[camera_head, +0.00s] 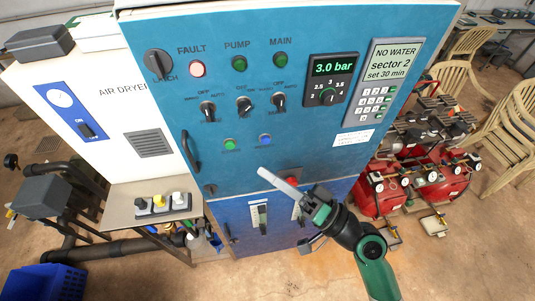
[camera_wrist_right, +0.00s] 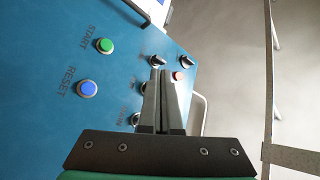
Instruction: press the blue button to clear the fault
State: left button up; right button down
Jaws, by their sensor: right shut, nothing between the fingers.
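The blue button (camera_head: 265,140) is on the blue cabinet front, right of the green button (camera_head: 229,144). In the right wrist view the blue button (camera_wrist_right: 87,89) has a pale ring and the label RESET. The green button (camera_wrist_right: 105,45) there is labelled START. My right gripper (camera_head: 264,173) is shut and empty, its fingertips below the blue button in the head view and apart from it. In the right wrist view my shut fingers (camera_wrist_right: 164,78) point up the picture, right of the blue button. The FAULT lamp (camera_head: 197,69) looks pale inside a red ring. My left gripper is not in view.
Rotary switches (camera_head: 244,106) and a pressure display (camera_head: 331,67) reading 3.0 bar are above the buttons. A keypad panel (camera_head: 385,83) shows NO WATER, sector 2. A red knob (camera_head: 291,181) is close to my right gripper. A door handle (camera_head: 190,150) sticks out at left.

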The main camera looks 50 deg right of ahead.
aim_at(266, 140)
jog(key=f, duration=0.1)
jog(key=s+d+f+m+h, duration=0.1)
jog(key=f, duration=0.1)
jog(key=d+f+h+b, duration=0.1)
jog(key=f, duration=0.1)
jog(key=shift+s+d+m+g, duration=0.15)
jog(key=shift+d+m+g, duration=0.05)
jog(key=shift+m+g, duration=0.1)
jog(key=shift+r, duration=0.1)
jog(key=w+d, duration=0.5)
jog(key=w, duration=0.2)
jog(key=shift+b, duration=0.45)
jog(key=shift+d, duration=0.1)
jog(key=shift+w, duration=0.1)
dwell(1.2)
